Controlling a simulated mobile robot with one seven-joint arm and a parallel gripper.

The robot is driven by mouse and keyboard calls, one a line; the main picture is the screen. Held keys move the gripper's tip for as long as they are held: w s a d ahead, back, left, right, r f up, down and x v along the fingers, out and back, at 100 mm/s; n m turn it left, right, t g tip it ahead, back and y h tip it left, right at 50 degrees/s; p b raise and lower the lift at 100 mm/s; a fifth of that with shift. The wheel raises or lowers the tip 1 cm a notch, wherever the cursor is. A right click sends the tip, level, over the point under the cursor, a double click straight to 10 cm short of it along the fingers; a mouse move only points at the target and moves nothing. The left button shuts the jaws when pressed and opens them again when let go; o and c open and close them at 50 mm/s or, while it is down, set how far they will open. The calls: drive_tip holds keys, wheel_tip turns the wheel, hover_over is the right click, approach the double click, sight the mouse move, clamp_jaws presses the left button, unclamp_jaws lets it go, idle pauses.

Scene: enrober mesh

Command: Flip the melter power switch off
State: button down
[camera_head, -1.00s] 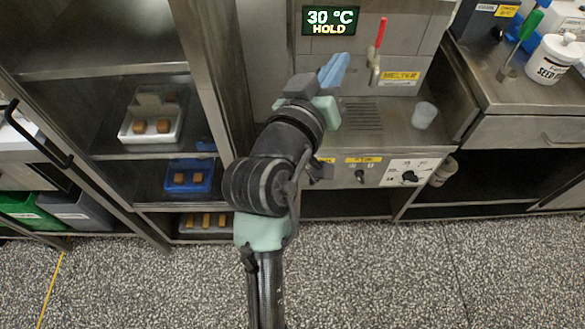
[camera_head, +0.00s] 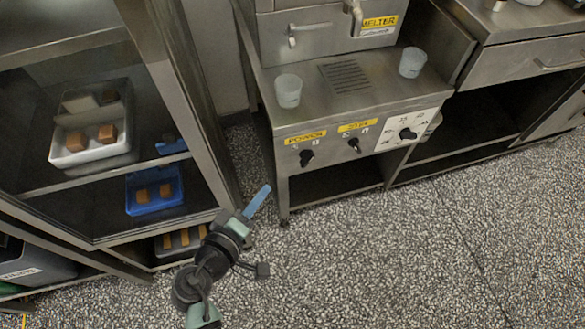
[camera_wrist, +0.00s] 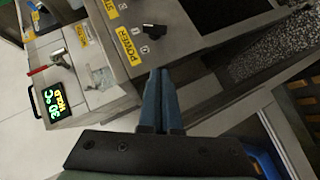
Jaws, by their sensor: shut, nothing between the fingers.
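The melter's front panel carries a black power switch (camera_head: 306,158) under a yellow POWER label (camera_head: 305,138). In the wrist view the power switch (camera_wrist: 154,31) is a black knob just beyond and above the fingertips, apart from them. My gripper (camera_head: 266,188) has blue fingers and is shut and empty, low and to the left of the panel in the head view. In the wrist view my gripper (camera_wrist: 160,72) points toward the panel. The melter (camera_head: 330,95) is a steel cabinet; its display (camera_wrist: 57,103) reads 30 °C HOLD.
Two clear cups, one at left (camera_head: 288,91) and one at right (camera_head: 412,62), stand on the ledge. A rack with trays (camera_head: 153,190) stands close at left. The floor in front is clear.

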drive_tip(key=shift+w, duration=0.1)
drive_tip(key=b, duration=0.3)
approach(301, 161)
drive_tip(key=w, duration=0.4)
drive_tip(key=shift+w+a+f, duration=0.15)
drive_tip(key=shift+a, duration=0.25)
drive_tip(key=shift+w+d+f, duration=0.2)
drive_tip(key=shift+d+f, duration=0.2)
drive_tip(key=shift+d, duration=0.35)
drive_tip(key=shift+w+d+f, duration=0.15)
drive_tip(key=shift+d+f, duration=0.2)
drive_tip(key=shift+d, duration=0.4)
drive_tip(key=shift+f, duration=0.15)
drive_tip(key=shift+f+b, duration=0.1)
drive_tip(key=shift+b, duration=0.45)
